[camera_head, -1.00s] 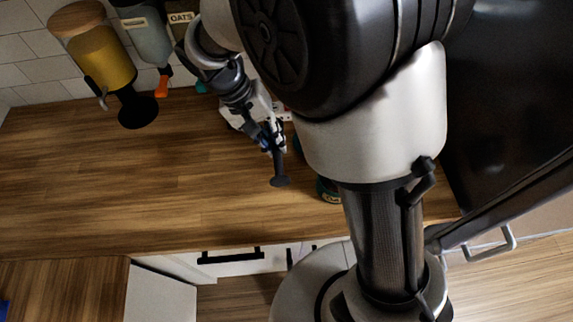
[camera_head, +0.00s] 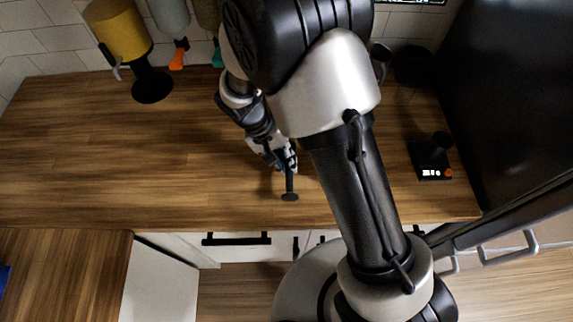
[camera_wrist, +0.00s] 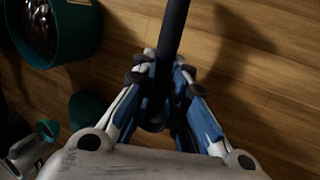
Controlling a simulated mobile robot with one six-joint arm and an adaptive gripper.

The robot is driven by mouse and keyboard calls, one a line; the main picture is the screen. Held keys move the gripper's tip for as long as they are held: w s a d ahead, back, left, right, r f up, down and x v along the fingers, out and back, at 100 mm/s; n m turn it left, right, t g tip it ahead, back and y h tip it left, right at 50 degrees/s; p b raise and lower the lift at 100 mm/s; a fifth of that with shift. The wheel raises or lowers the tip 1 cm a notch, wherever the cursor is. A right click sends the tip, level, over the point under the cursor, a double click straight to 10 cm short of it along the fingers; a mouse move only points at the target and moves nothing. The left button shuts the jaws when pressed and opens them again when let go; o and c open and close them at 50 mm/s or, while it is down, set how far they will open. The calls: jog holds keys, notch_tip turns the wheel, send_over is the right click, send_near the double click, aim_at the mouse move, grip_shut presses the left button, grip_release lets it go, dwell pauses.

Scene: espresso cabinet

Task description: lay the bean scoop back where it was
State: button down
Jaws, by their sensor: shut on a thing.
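My gripper (camera_head: 287,163) is shut on the bean scoop (camera_head: 290,185), a dark rod with a small round end. In the head view the scoop points toward the front edge of the wooden counter (camera_head: 150,185), with its round end nearest that edge. In the wrist view my gripper (camera_wrist: 160,82) has its fingers on both sides of the black rod (camera_wrist: 172,32), which runs up out of the picture. The far end is out of view there. I cannot tell whether the scoop touches the counter.
A teal round container (camera_wrist: 72,48) lies left of my gripper in the wrist view. A small black scale (camera_head: 433,172) stands at the right. A yellow dispenser (camera_head: 118,30) hangs at the back left above a black disc (camera_head: 152,87). The left counter is clear.

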jog(key=shift+f, duration=1.05)
jog(key=shift+f+b, duration=0.2)
jog(key=shift+b, duration=0.15)
jog(key=c, duration=1.9)
grip_release()
jog(key=shift+r, duration=0.1)
